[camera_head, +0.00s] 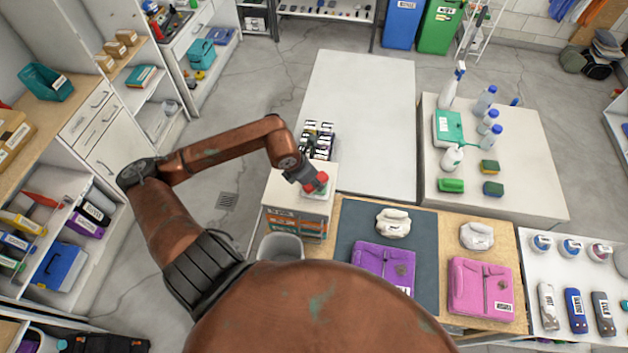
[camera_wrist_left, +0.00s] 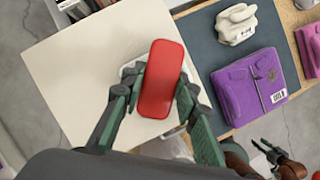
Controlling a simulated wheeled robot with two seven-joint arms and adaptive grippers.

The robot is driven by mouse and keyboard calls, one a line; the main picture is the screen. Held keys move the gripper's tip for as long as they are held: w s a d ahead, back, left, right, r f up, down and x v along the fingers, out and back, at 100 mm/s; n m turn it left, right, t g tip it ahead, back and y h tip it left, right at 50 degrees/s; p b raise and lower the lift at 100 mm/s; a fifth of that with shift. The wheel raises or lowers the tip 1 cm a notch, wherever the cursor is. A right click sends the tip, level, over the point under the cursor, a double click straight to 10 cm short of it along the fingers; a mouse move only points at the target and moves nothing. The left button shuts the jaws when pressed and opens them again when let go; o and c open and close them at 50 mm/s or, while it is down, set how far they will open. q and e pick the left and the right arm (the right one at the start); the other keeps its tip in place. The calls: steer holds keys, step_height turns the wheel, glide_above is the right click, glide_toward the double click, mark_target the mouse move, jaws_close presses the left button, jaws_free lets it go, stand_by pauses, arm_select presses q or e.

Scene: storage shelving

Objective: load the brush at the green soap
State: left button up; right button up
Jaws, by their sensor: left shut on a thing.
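My left gripper (camera_head: 316,184) is over the small white-topped cabinet. It is shut on a red brush (camera_wrist_left: 161,80), which lies between its two green fingers in the left wrist view. The brush also shows as a small red block (camera_head: 317,180) in the head view. A pale dish-like piece (camera_wrist_left: 132,72) lies under and beside the brush, mostly hidden. I cannot tell whether brush and piece touch, or whether that piece is the green soap. What looks like my right gripper (camera_wrist_left: 268,151) shows small at the lower right of the wrist view; its jaw state is unclear.
The cabinet top (camera_wrist_left: 75,75) is otherwise bare. Several small boxes (camera_head: 318,140) stand just behind it. To the right, a dark mat (camera_head: 425,240) carries a white cloth-like bundle (camera_head: 392,222) and a purple folded garment (camera_head: 384,266). A grey bin (camera_head: 281,247) stands in front.

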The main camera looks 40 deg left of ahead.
mark_target(318, 178)
stand_by(0.6)
arm_select(q)
steer(key=shift+s+f+b, duration=0.1)
steer(key=shift+b, duration=0.2)
stand_by(0.6)
steer(key=shift+r+p, duration=0.8)
steer(key=shift+r, duration=1.1)
steer(key=shift+r+p, duration=0.65)
steer(key=shift+r, duration=1.05)
steer(key=shift+f, duration=0.1)
